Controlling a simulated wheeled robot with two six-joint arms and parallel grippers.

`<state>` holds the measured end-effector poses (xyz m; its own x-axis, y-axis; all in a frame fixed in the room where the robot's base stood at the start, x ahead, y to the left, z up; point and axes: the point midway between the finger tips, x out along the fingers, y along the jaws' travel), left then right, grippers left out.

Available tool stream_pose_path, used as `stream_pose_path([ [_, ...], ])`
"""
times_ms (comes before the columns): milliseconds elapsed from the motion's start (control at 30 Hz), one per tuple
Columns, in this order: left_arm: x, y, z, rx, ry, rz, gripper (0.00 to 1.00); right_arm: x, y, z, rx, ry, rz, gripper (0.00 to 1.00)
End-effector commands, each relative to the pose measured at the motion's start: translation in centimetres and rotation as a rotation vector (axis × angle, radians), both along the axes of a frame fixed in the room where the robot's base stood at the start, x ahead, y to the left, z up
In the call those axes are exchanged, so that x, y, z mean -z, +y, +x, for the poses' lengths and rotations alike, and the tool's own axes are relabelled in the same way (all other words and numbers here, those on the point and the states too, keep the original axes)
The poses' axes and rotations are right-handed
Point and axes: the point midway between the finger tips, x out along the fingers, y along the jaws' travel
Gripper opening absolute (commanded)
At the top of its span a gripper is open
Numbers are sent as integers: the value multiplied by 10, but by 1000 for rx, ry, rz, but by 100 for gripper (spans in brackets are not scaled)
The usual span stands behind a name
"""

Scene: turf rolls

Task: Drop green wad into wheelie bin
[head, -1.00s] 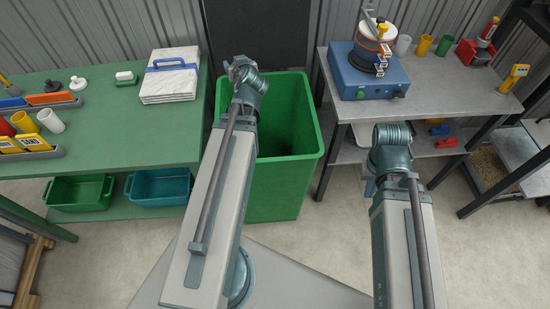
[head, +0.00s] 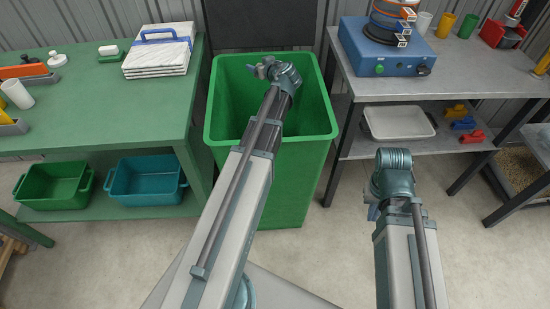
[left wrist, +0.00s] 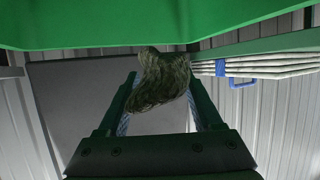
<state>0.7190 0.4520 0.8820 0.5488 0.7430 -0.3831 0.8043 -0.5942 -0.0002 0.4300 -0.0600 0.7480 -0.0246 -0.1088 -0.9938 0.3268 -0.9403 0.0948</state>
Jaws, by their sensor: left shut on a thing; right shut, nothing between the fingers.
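The wheelie bin (head: 300,185) is tall, green and open-topped, and stands between the two benches. My left gripper (head: 262,68) is over the back part of the bin's opening in the head view. In the left wrist view its fingers (left wrist: 160,90) are shut on the green wad (left wrist: 160,78), a dark, mottled, ragged lump. Green bin wall (left wrist: 130,25) fills the top of that view. The wad cannot be made out in the head view. My right gripper (head: 372,210) is mostly hidden by its own wrist, shut and empty, in front of the right bench.
A green bench (head: 110,118) on the left holds a stack of white sheets (head: 158,58) with a blue handle. Teal (head: 145,180) and green (head: 52,188) tubs sit beneath. A grey bench (head: 450,75) on the right carries a blue machine (head: 380,55). A dark panel stands behind the bin.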

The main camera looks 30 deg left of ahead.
Motion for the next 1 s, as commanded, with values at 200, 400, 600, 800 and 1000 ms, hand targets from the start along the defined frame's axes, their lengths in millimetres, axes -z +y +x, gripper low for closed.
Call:
stream_pose_path([
  [200, 2, 0, 0, -1, 0, 0, 10, 2, 0, 0, 0, 0, 0, 0],
  [400, 15, 0, 0, -1, 0, 0, 10, 15, 0, 0, 0, 0, 0, 0],
  [600, 38, 0, 0, -1, 0, 0, 10, 38, 0, 0, 0, 0, 0, 0],
  [800, 58, 0, 0, -1, 0, 0, 10, 58, 0, 0, 0, 0, 0, 0],
  [1000, 61, 0, 0, -1, 0, 0, 10, 61, 0, 0, 0, 0, 0, 0],
])
